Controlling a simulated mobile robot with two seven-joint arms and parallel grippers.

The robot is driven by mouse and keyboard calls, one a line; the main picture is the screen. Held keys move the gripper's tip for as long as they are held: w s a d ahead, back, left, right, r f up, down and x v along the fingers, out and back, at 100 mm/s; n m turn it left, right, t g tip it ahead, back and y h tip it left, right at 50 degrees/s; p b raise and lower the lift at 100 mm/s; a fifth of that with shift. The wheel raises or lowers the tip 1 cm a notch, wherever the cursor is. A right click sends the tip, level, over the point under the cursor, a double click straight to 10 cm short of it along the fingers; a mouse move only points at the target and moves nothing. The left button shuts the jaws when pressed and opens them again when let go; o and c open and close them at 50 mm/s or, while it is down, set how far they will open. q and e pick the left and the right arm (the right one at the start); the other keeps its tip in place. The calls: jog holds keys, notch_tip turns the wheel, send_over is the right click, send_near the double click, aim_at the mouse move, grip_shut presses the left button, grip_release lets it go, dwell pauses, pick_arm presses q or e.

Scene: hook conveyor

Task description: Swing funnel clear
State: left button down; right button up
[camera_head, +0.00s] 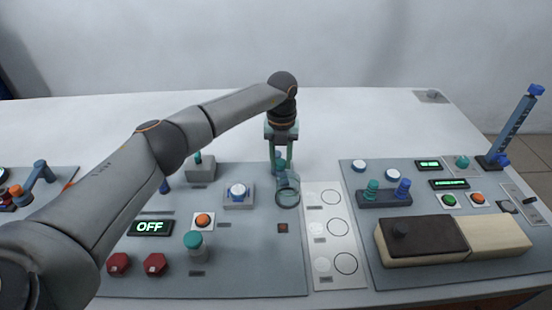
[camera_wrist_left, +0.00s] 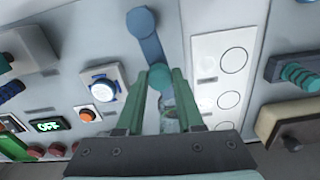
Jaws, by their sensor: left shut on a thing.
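The funnel (camera_head: 287,198) is a see-through teal ring at the right edge of the left grey panel, just left of the white strip with circles. In the left wrist view the funnel (camera_wrist_left: 169,108) shows partly between my fingers, and its blue swing arm (camera_wrist_left: 146,40) runs up and away from it. My left gripper (camera_head: 280,168) points down at the funnel and is shut on its teal knob. The fingers stand on either side of the knob in the left wrist view (camera_wrist_left: 159,78). The gripper hides part of the swing arm in the head view. My right gripper is not in view.
The white strip (camera_head: 322,270) with several outlined circles lies right of the funnel. A white-blue button (camera_head: 238,191) stands close on its left. A green-capped post (camera_head: 194,246) and red buttons are nearer. A dark-lidded box (camera_head: 425,240) sits on the right panel.

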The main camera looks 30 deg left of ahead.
aim_at(283, 162)
pick_arm(q)
jog(key=shift+w+d+n, duration=0.15)
jog(key=shift+w+n, duration=0.1)
jog(key=shift+n, duration=0.15)
jog(key=shift+r, duration=0.1)
jog(key=c, duration=0.5)
grip_release()
jog(key=shift+c, duration=0.2)
notch_tip(283, 162, up, 12)
jog(key=b, duration=0.1)
jog(key=shift+r, duration=0.2)
jog(key=shift+s+d+f, duration=0.1)
